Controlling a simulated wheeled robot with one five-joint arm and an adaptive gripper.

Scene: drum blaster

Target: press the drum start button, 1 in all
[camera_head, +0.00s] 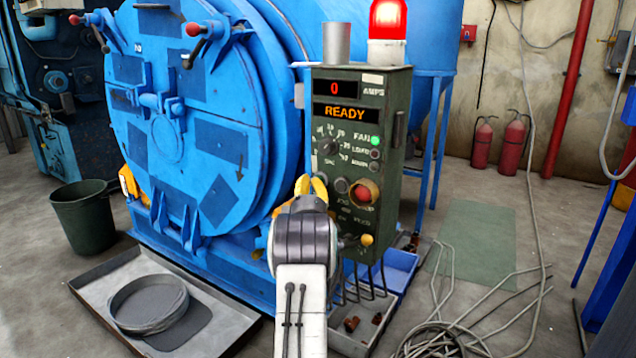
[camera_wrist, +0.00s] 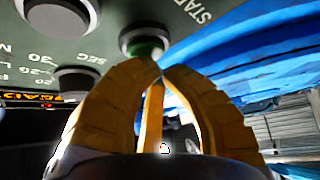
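The start button (camera_wrist: 146,42) is a round button with a green face in a grey ring, beside the lettering START in the wrist view. My gripper (camera_wrist: 161,70) has its yellow fingers drawn together, with the tips meeting just in front of the button's lower edge. I cannot tell whether they touch it. In the head view my gripper (camera_head: 312,180) is at the left edge of the dark green control panel (camera_head: 391,118) and hides the start button. The panel's display (camera_head: 345,112) reads READY and the one above reads 0 AMPS.
A red button (camera_head: 365,193) and a grey button (camera_head: 341,185) are right of my gripper. A yellow knob (camera_head: 367,240) is lower. The blue drum door (camera_head: 185,115) stands left. A tray (camera_head: 105,275) and loose cables (camera_head: 445,338) lie on the floor.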

